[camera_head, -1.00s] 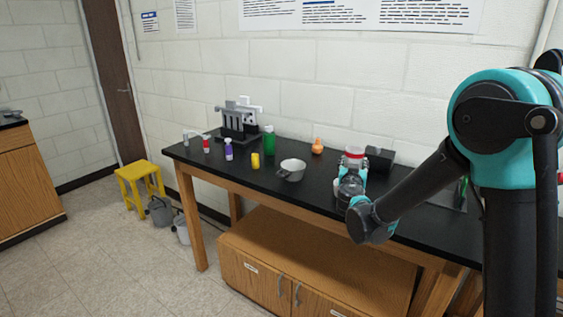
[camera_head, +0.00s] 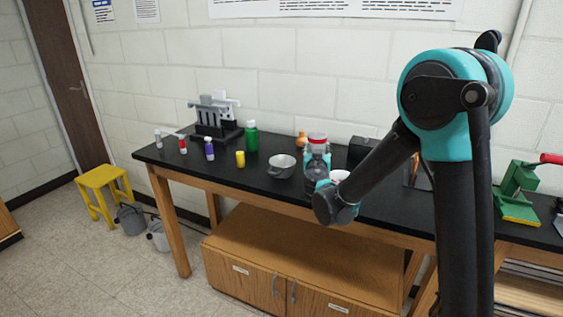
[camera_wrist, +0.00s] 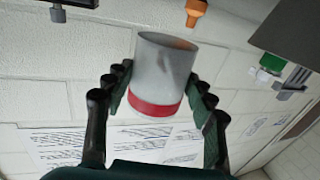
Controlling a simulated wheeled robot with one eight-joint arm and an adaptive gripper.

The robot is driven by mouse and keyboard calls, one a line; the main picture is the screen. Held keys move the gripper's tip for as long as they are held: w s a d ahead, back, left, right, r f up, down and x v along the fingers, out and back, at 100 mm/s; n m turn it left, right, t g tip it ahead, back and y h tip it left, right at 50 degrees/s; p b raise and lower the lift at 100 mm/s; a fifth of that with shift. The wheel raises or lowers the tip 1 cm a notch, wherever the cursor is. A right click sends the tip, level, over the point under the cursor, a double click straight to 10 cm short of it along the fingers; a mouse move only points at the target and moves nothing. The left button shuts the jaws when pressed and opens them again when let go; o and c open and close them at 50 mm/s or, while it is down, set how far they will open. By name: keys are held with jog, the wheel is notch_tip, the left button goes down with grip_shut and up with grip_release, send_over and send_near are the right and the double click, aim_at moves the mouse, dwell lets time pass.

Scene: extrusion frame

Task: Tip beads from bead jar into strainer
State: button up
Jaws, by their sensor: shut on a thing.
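The bead jar, a grey cylinder with a red band (camera_wrist: 152,106), is between the fingers of my gripper (camera_wrist: 158,98) in the wrist view. The beads inside cannot be seen. The strainer (camera_head: 281,168) is a grey bowl with a handle on the black bench, just left of my gripper and apart from the jar.
The black bench (camera_head: 245,187) holds a yellow container (camera_head: 240,159), a green bottle (camera_head: 251,138), a purple bottle (camera_head: 209,149), a rack (camera_head: 214,122) and an orange bottle (camera_head: 301,139). A white cup (camera_head: 339,175) and a black block (camera_head: 361,150) stand right of my gripper.

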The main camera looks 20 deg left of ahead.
jog(key=shift+a, duration=0.1)
jog(key=shift+s+a+r+n, duration=0.2)
jog(key=shift+a+n, duration=0.1)
jog(key=shift+n, duration=0.5)
jog(key=shift+s+a+f+n+t, duration=0.2)
jog(key=shift+a+f+n, duration=0.15)
jog(key=shift+n, duration=0.25)
jog(key=shift+s+a+f+n+t, duration=0.1)
jog(key=shift+a+f+n+t, duration=0.15)
jog(key=shift+n, duration=0.35)
jog(key=shift+s+a+r+n+t+y, duration=0.15)
jog(key=shift+a+n+y, duration=0.35)
jog(key=shift+n, duration=1.4)
jog(key=shift+s+a+r+n+y, duration=0.25)
jog(key=shift+n+y, duration=0.3)
jog(key=shift+n, duration=1.35)
jog(key=shift+s+a+r+n+t+y, duration=0.1)
jog(key=shift+a+n+y, duration=0.4)
jog(key=shift+n, duration=1.4)
jog(key=shift+d, duration=0.1)
jog(key=shift+s+a+r+n+y, duration=0.2)
jog(key=shift+a+n, duration=0.2)
jog(key=shift+n, duration=0.2)
jog(key=shift+s+a+r+n+y, duration=0.15)
jog(key=shift+a+n, duration=0.25)
jog(key=shift+n, duration=0.2)
jog(key=shift+a+f+n+y, duration=0.1)
jog(key=shift+f+n+y, duration=0.25)
jog(key=shift+n, duration=0.65)
